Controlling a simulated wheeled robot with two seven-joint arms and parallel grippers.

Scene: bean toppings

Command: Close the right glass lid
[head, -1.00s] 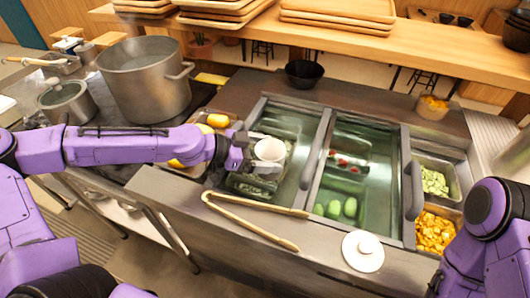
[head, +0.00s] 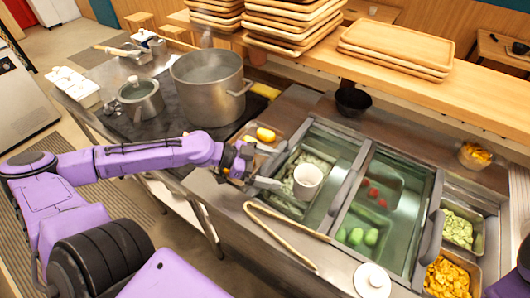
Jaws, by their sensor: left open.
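The right glass lid (head: 413,212) is a greenish pane in a grey frame over the right half of the counter well, with a dark handle bar (head: 431,236) on its right side. Green vegetables and red pieces show in the right half. My left gripper (head: 262,178) is open at the left side of the well, away from the right lid. A white cup (head: 308,181) is just right of its fingertips, over the left half; I cannot tell if they touch. My right gripper is out of view; only a bit of purple arm shows at the lower right edge.
Wooden tongs (head: 280,230) and a white round lid (head: 372,281) lie on the front counter. Uncovered pans of chopped green (head: 458,230) and orange food (head: 446,279) are at the right. A large pot (head: 208,85) stands behind my left arm. A shelf with trays (head: 395,48) runs behind.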

